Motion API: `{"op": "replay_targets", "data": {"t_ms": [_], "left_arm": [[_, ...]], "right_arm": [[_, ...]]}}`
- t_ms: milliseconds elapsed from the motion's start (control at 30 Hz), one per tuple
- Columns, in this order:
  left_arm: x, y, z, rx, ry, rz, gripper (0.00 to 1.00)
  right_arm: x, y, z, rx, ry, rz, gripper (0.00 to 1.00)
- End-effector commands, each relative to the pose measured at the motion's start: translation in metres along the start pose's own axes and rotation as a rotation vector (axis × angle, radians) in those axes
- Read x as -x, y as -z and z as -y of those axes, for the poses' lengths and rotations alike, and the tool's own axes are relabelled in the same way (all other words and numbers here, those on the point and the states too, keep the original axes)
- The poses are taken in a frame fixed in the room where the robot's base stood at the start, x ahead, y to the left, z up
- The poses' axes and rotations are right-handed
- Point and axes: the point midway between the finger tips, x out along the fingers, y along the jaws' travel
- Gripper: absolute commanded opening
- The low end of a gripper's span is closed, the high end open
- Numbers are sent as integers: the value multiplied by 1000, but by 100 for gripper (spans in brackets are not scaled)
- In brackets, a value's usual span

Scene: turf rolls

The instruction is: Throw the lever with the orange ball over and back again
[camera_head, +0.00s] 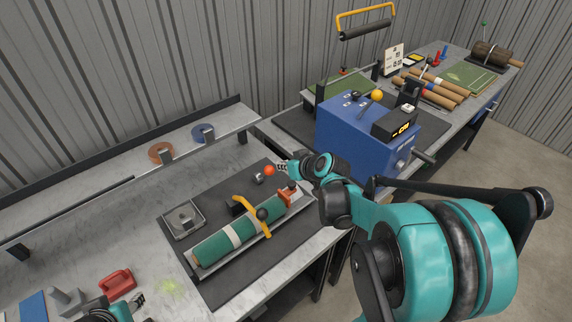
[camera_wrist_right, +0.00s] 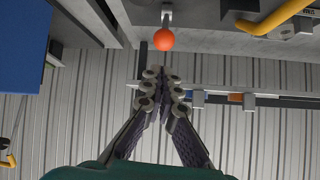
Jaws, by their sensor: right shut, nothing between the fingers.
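The lever's orange ball (camera_head: 269,170) is above the dark mat near its back right corner, with a small metal part (camera_head: 257,179) beside it. In the right wrist view the orange ball (camera_wrist_right: 164,39) sits on a short grey stem just beyond my fingertips. My right gripper (camera_head: 281,168) is shut and empty, its tips close to the ball's right side; whether they touch it I cannot tell. It shows in the wrist view (camera_wrist_right: 162,74) with its fingers together. My left gripper (camera_head: 138,299) is partly in view at the bottom left, too small to judge.
A green turf roll (camera_head: 215,242) with a white band lies in front of the ball, under a yellow handle (camera_head: 243,207). A blue machine (camera_head: 350,132) with a yellow-orange ball (camera_head: 377,95) stands to the right. A red object (camera_head: 117,283) lies near my left gripper.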

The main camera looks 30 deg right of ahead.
Motion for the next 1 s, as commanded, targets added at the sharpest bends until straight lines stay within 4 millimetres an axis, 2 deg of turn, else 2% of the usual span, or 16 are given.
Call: {"op": "replay_targets", "data": {"t_ms": [100,233,800,900,1000], "left_arm": [[0,0,0,0,0,0,40],[0,0,0,0,0,0,40],[0,0,0,0,0,0,40],[-1,-1,0,0,0,0,40],[-4,-3,0,0,0,0,40]], "right_arm": [[14,1,0,-1,-1,-2,0],[21,2,0,-1,-1,-4,0],[23,3,1,-1,0,-4,0],[25,0,9,2,4,8,0],[34,-11,32,5,11,44,0]]}}
